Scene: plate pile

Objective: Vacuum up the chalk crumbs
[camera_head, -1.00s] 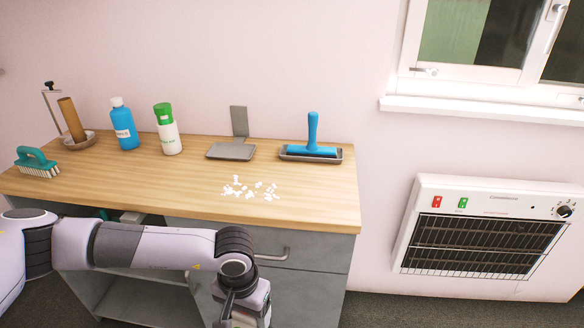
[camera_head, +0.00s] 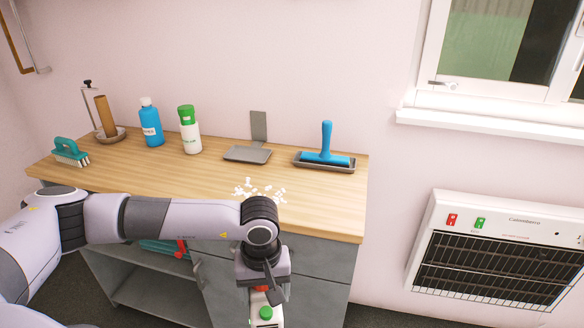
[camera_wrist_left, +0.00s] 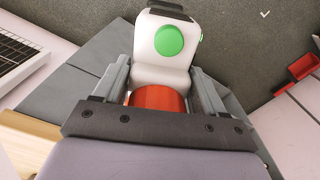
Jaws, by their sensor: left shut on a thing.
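The white chalk crumbs (camera_head: 245,187) lie in a loose patch near the front edge of the wooden worktop (camera_head: 325,205). My left wrist overlaps the lower part of the patch in the head view. My left gripper (camera_head: 263,284) points down in front of the cabinet, below the worktop's front edge. It is shut on a handheld vacuum (camera_head: 265,314), a white body with a green button and a red part. In the left wrist view the vacuum (camera_wrist_left: 150,65) sits between the fingers (camera_wrist_left: 160,92). My right gripper is out of view.
A green brush (camera_head: 70,150), a brown roll on a stand (camera_head: 105,118), a blue bottle (camera_head: 151,125), a green-capped bottle (camera_head: 189,130), a grey dustpan-like tray (camera_head: 247,154) and a blue-handled tool (camera_head: 326,150) stand behind. A heater (camera_head: 495,250) hangs at right.

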